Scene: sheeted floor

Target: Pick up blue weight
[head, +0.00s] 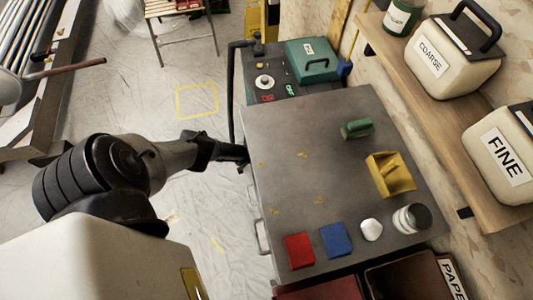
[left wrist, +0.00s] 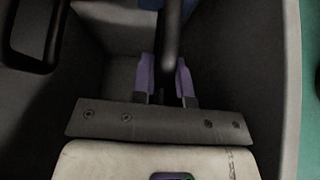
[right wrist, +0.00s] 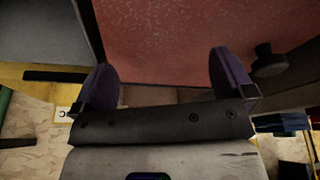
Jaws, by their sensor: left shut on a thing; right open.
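A flat blue block (head: 335,240), the only clearly blue weight-like thing, lies on the grey table top (head: 300,130) near its front edge, in the head view. My left gripper (head: 241,153) is at the table's left side, well apart from the block. In the left wrist view its purple fingers (left wrist: 164,75) are shut on a dark bar (left wrist: 171,35); what the bar belongs to is unclear. My right gripper (right wrist: 167,75) is open and empty, facing a red speckled surface (right wrist: 190,35). It is out of the head view.
A red block (head: 299,250), a white lump (head: 371,230), a lidded jar (head: 412,218), a yellow scoop-like piece (head: 390,175) and a green cylinder (head: 357,128) are on the table. A control panel with a green box (head: 312,62) stands behind. The table's middle is mostly clear.

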